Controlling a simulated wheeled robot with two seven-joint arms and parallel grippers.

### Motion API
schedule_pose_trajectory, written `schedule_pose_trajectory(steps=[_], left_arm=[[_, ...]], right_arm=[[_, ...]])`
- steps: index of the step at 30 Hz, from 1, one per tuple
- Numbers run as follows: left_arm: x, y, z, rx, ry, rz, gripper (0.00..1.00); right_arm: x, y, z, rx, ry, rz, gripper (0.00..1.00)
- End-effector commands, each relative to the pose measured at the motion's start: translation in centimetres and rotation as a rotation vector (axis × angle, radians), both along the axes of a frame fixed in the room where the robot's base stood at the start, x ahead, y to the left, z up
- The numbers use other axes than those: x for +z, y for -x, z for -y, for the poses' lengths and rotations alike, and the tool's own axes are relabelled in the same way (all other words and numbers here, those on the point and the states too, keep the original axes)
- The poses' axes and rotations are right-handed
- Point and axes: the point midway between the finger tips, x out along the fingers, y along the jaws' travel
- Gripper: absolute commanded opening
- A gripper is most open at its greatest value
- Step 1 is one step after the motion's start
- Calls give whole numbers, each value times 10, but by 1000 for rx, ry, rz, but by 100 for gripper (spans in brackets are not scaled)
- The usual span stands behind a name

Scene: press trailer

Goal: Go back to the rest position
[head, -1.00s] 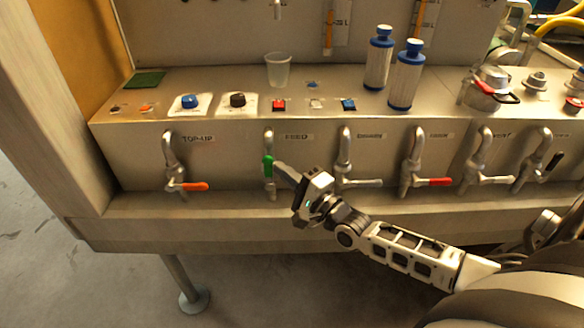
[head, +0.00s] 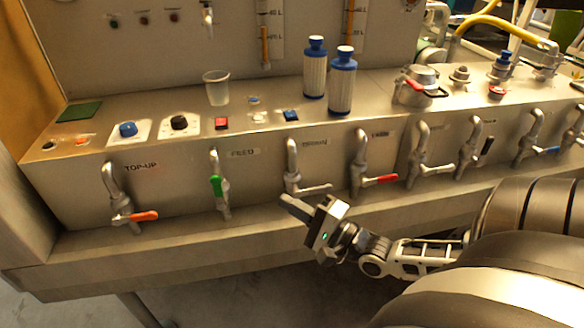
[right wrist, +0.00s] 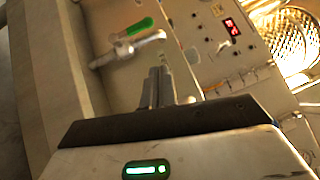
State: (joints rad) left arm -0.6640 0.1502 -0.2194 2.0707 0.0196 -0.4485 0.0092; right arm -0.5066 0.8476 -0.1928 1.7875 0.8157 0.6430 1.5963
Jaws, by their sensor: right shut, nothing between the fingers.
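My right gripper (head: 291,203) is shut and empty in the head view. It is in front of the bench's lower ledge, below the tap with the plain metal lever (head: 305,188). The green-handled FEED tap (head: 218,187) hangs to its left, apart from it. In the right wrist view the shut fingers (right wrist: 158,85) point toward the panel, with a metal lever (right wrist: 130,48) and a green handle (right wrist: 137,27) beyond them. My left gripper is in neither current view.
More taps line the panel, with an orange lever (head: 138,216) at left and a red lever (head: 380,180) at right. The bench top holds a clear cup (head: 216,88) and two blue-capped cylinders (head: 314,70) (head: 342,82). A ledge (head: 160,255) runs along the front.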

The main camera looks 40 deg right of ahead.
Motion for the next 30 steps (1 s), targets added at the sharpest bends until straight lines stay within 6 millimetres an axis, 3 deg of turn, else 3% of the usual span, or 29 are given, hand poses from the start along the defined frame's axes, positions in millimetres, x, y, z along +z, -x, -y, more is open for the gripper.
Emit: schedule_pose_trajectory(steps=[17,20,23,27,30], left_arm=[[-1,1,0,0,-1,-3,36],[-1,1,0,0,-1,-3,36],[-1,1,0,0,0,-3,36],[-1,1,0,0,0,-3,36],[-1,1,0,0,0,-4,36]], right_arm=[[-3,0,-5,4,15,-12,0],[-14,2,-26,26,99,-60,0],[-32,7,-63,80,283,-146,0],[-57,24,-115,199,653,-263,0],[-69,41,-138,299,928,-338,0]])
